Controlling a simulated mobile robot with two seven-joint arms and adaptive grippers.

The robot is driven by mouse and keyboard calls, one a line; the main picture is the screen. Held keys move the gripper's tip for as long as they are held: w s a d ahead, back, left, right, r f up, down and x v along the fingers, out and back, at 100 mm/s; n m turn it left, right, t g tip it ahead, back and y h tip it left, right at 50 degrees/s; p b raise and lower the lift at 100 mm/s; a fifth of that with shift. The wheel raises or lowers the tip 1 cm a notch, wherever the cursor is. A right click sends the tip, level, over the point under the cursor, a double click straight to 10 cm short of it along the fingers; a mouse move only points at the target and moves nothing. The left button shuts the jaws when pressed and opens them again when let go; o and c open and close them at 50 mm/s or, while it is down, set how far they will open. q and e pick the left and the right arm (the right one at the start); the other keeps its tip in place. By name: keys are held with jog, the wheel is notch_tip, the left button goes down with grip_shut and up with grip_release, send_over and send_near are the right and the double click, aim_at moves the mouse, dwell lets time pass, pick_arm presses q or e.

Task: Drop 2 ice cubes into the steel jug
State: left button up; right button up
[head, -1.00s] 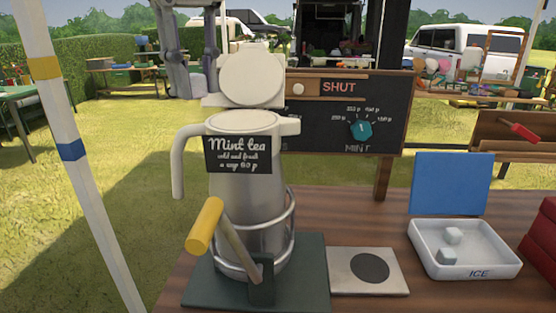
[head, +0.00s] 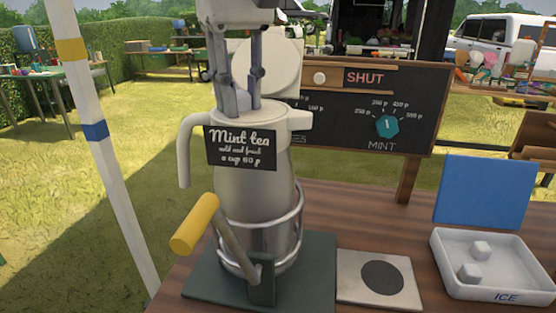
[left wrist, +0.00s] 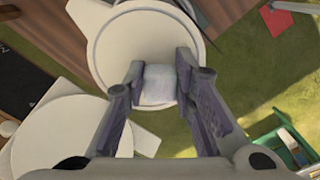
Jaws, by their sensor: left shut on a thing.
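My left gripper (head: 240,103) is shut on an ice cube (head: 237,101) at the jug's top. In the left wrist view the held ice cube (left wrist: 158,85) overlaps the near edge of the round jug mouth (left wrist: 130,45); I cannot tell its exact height above the rim. Two more ice cubes, one (head: 481,248) and another (head: 470,272), lie in the white ice tray (head: 505,296). My right gripper is not in view.
The jug sits in a cradle with a yellow-gripped lever (head: 195,223) on a dark base. A pale plate with a dark disc (head: 382,277) lies to its right. A blue panel (head: 485,192) stands behind the tray. A chalkboard (head: 350,115) with a teal knob stands behind the jug.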

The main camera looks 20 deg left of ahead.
pick_arm(q)
jog(key=o, duration=1)
jog(key=shift+c, duration=0.2)
notch_tip(320, 180, up, 8)
jog(key=shift+f, duration=0.25)
